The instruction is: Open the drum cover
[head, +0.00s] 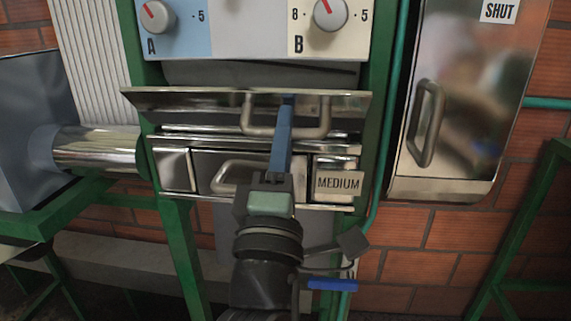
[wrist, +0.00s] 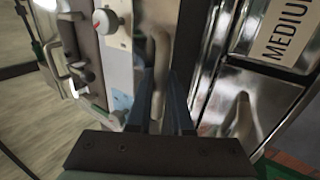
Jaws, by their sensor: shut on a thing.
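A polished metal cover (head: 190,103), which I take to be the drum cover, sits across the green-framed machine below the dial panel. It appears tilted outward, its upper edge reaching past the frame on both sides. A grey bar handle (head: 325,120) is on its front. My gripper (head: 286,108) reaches up from below with blue fingers and is shut on this handle. In the wrist view, the handle (wrist: 160,50) runs between the two fingers (wrist: 160,95). The fingers hide part of the handle in the head view.
Below is a metal front with a second handle (head: 228,177) and a MEDIUM plate (head: 338,183), close to my gripper. A steel door marked SHUT (head: 455,110) hangs at right. Dials A (head: 157,15) and B (head: 330,13) are above. A shiny pipe (head: 95,150) is at left.

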